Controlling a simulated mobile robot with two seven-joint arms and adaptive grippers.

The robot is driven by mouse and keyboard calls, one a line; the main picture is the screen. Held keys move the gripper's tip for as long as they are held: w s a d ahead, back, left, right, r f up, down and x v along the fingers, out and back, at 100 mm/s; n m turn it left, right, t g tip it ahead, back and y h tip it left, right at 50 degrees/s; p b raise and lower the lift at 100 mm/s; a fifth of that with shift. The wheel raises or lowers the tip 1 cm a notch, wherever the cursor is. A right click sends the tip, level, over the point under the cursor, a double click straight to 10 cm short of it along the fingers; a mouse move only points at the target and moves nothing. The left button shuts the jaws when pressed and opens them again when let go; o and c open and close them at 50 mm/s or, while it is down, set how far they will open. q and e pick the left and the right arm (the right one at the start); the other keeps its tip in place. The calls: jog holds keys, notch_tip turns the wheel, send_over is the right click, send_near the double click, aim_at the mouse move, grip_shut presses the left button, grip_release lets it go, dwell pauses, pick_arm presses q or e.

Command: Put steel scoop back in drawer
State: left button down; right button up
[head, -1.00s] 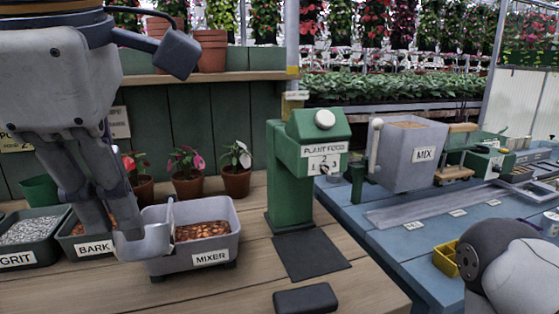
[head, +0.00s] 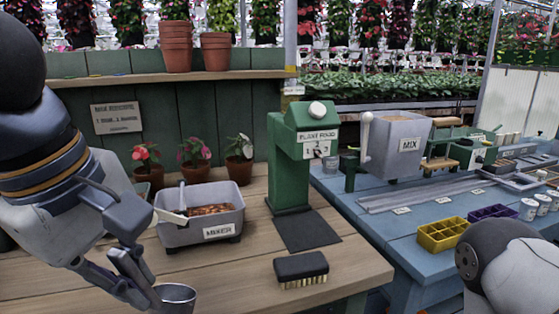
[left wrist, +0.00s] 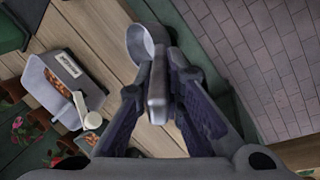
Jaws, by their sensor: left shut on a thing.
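My left gripper (head: 140,290) is shut on the handle of the steel scoop (head: 178,296), low at the near left of the head view. The scoop's round cup shows beside the fingertips, cut by the lower picture edge. In the left wrist view the scoop (left wrist: 158,100) has its handle between both fingers (left wrist: 158,85) and its cup beyond them, over the bench's edge. I cannot make out a drawer in either view. My right gripper is out of view; only part of my right arm shows at the lower right.
The grey mixer tub (head: 190,235) stands on the wooden bench behind the scoop. A black brush (head: 301,267) lies to the right, near the green plant food dispenser (head: 290,165). Brick floor (left wrist: 265,60) shows past the bench edge. The bench between tub and brush is clear.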

pick_arm(q)
notch_tip(320, 180, down, 18)
jog(key=w+a+m+g+h, duration=0.2)
jog(key=m+g, duration=0.1)
jog(key=m, duration=1)
jog(key=shift+w+f+m, duration=0.15)
jog(key=shift+f+m, duration=0.05)
jog(key=shift+m, duration=0.2)
